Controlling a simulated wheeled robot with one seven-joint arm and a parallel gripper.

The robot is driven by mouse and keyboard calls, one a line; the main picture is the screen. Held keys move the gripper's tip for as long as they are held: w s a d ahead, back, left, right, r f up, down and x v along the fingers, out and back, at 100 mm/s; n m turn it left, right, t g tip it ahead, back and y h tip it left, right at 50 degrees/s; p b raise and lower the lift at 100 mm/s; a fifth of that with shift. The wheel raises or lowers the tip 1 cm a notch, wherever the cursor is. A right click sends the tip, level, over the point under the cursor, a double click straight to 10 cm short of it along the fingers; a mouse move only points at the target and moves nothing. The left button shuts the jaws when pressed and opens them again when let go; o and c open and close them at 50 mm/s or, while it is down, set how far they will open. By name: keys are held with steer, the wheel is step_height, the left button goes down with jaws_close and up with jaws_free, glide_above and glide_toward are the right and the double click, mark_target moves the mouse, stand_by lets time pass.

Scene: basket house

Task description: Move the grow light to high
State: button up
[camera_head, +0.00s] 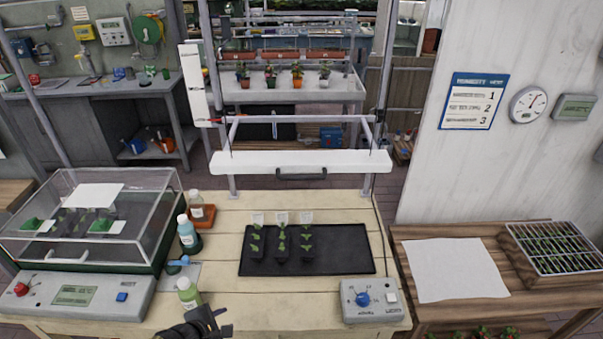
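The grow light (240,161) is a long white bar with a dark handle (301,176) on its front. It hangs level from a grey frame above the back of the wooden bench. A tall white marked board (195,88) stands at the left post. A small red pointer (215,122) shows near the board's lower end. My gripper (222,320) is dark and partly in view at the bottom edge. It is low, left of and well apart from the handle. Its fingers are too unclear to tell open from shut.
A black tray (345,250) with several seedlings sits below the light. Bottles (188,234) and a clear-lidded propagator (110,200) stand left of it. A control box with a blue knob (362,299) is at front right. The bench between tray and front edge is mostly clear.

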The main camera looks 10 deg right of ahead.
steer(key=s+d+r+m+g+y, duration=0.2)
steer(key=s+d+r+m, duration=0.1)
steer(key=d+r+m, duration=0.7)
steer(key=s+d+r+m+g+y, duration=0.2)
steer(key=d+r+m, duration=0.7)
steer(key=d, duration=0.7)
step_height(320, 180, up, 2)
steer(key=shift+s+r+m+g+y, duration=0.15)
steer(key=shift+s+m+g+y, duration=0.2)
steer(key=shift+s+y, duration=0.25)
steer(key=shift+d, duration=0.1)
